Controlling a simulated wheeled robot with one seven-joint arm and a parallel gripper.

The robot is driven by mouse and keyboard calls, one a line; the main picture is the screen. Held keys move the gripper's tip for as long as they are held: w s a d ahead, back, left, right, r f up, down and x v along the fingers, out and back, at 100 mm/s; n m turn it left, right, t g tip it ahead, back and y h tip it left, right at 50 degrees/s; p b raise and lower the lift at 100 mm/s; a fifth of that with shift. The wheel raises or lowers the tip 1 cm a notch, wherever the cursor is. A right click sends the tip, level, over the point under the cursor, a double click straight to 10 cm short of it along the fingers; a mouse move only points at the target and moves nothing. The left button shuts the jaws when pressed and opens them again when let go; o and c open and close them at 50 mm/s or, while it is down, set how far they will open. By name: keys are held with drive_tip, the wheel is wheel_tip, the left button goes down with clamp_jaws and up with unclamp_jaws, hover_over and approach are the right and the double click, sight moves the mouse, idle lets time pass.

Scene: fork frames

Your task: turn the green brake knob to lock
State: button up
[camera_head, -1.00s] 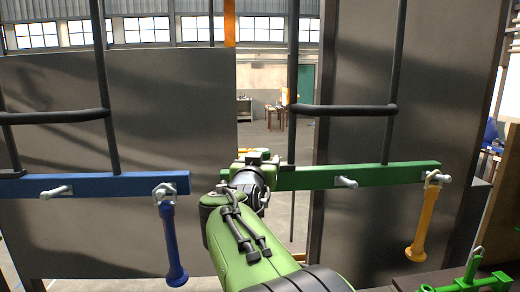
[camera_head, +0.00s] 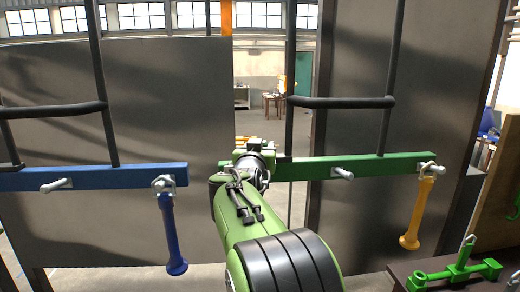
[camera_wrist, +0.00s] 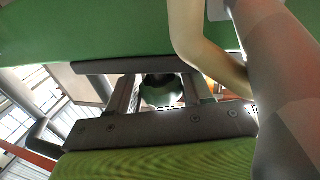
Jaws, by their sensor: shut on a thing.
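A green knob (camera_wrist: 162,92), round with a dark top, shows between the fingers of my gripper (camera_wrist: 160,95) in the wrist view. My gripper is shut on it. In the head view my gripper (camera_head: 255,157) is at the left end of the green beam (camera_head: 385,167). My wrist hides the knob there, so I cannot tell how far it is turned. The green beam also fills the top of the wrist view (camera_wrist: 90,30).
A yellow handle (camera_head: 421,212) hangs from the green beam's right end. A blue beam (camera_head: 110,178) with a hanging blue handle (camera_head: 172,235) is at left. Dark upright bars (camera_head: 291,80) rise behind. A green fixture (camera_head: 458,268) sits on a dark surface at lower right.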

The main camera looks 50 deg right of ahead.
drive_tip(key=shift+s+f+n+t+y+b, duration=0.1)
drive_tip(key=shift+n+t+y+b, duration=0.2)
drive_tip(key=shift+d+n+t+y+b, duration=0.15)
drive_tip(key=shift+n+t+y+b, duration=0.7)
drive_tip(key=shift+t+y, duration=0.2)
drive_tip(key=shift+f+n+t+y+b, duration=0.1)
drive_tip(key=shift+n+t+y+b, duration=0.3)
drive_tip(key=shift+n+t+y, duration=0.35)
drive_tip(key=n+t+y, duration=0.1)
drive_tip(key=n+y, duration=0.1)
drive_tip(key=shift+t+y, duration=0.3)
drive_tip(key=shift+y, duration=0.1)
drive_tip(key=shift+n+t+y, duration=0.5)
drive_tip(key=shift+n+y, duration=0.3)
drive_tip(key=shift+y, duration=0.3)
drive_tip(key=o, duration=0.9)
drive_tip(key=shift+o, duration=0.2)
